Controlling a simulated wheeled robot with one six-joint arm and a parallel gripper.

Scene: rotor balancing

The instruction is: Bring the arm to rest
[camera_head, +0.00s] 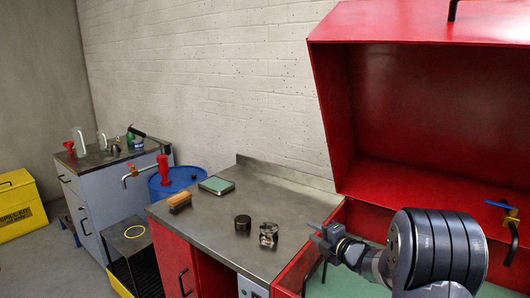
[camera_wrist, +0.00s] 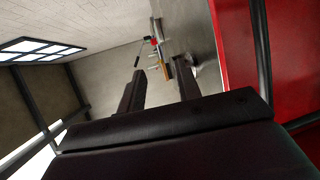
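My arm reaches in from the lower right of the head view, and my gripper (camera_head: 326,240) sits near the right end of the metal worktop, in front of the open red cabinet. In the wrist view my gripper (camera_wrist: 160,82) shows two dark fingers with a gap between them. Nothing is held between the fingers. A shiny metal part (camera_head: 268,235) and a dark round tin (camera_head: 243,223) stand on the worktop to the left of my gripper, apart from it.
The grey worktop (camera_head: 225,222) also bears a brush (camera_head: 179,202) and a green-topped box (camera_head: 216,185). The red cabinet (camera_head: 431,127) stands open at the right. A blue drum (camera_head: 172,184), a grey side cabinet (camera_head: 95,196) and a yellow bin (camera_head: 20,207) are at the left.

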